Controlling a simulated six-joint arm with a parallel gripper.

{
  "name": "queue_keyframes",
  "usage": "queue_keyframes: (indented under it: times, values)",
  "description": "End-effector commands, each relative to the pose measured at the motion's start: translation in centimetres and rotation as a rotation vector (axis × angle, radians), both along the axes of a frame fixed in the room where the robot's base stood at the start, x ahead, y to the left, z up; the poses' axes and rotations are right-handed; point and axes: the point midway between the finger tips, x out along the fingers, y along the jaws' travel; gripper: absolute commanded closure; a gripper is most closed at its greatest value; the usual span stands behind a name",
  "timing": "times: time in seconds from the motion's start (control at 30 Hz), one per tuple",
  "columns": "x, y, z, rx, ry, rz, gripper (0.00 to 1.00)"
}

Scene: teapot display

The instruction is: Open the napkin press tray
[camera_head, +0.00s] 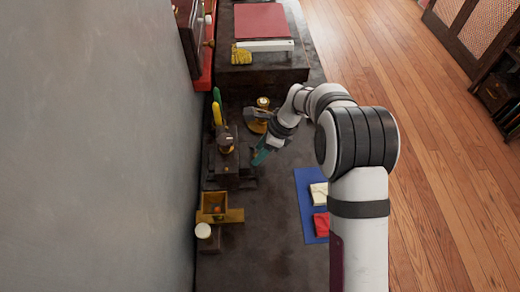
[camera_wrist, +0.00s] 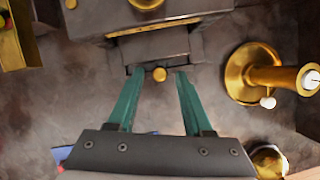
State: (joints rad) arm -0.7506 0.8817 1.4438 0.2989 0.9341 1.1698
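The napkin press (camera_head: 224,160) is a dark grey block with a brass part on top, standing by the wall in the head view. In the wrist view its tray front (camera_wrist: 152,47) faces me, with a small round brass knob (camera_wrist: 159,74) on it. The tray looks shut. My gripper (camera_wrist: 158,74) is open, its two teal fingers spread to either side of the knob in the picture. A gap shows between each finger and the knob. In the head view my gripper (camera_head: 259,157) is just right of the press, pointing at it.
A brass stand (camera_wrist: 245,74) is right of my fingers in the wrist view. A wooden box (camera_head: 214,205) stands nearer than the press. A blue mat (camera_head: 304,190) holds a white cloth (camera_head: 319,194) and a red cloth (camera_head: 321,225). The counter between press and mat is clear.

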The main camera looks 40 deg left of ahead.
Motion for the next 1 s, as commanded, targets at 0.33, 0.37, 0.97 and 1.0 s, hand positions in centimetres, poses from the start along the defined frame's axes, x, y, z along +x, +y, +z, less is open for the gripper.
queue_keyframes:
  times: [0.33,0.37,0.97,1.0]
  values:
    - [0.01,-0.01,0.04,0.000,0.000,0.000,1.00]
    - [0.01,-0.01,0.04,0.000,0.000,0.000,1.00]
    - [0.00,-0.01,0.07,0.000,0.000,0.000,1.00]
    - [0.00,-0.01,0.07,0.000,0.000,0.000,1.00]
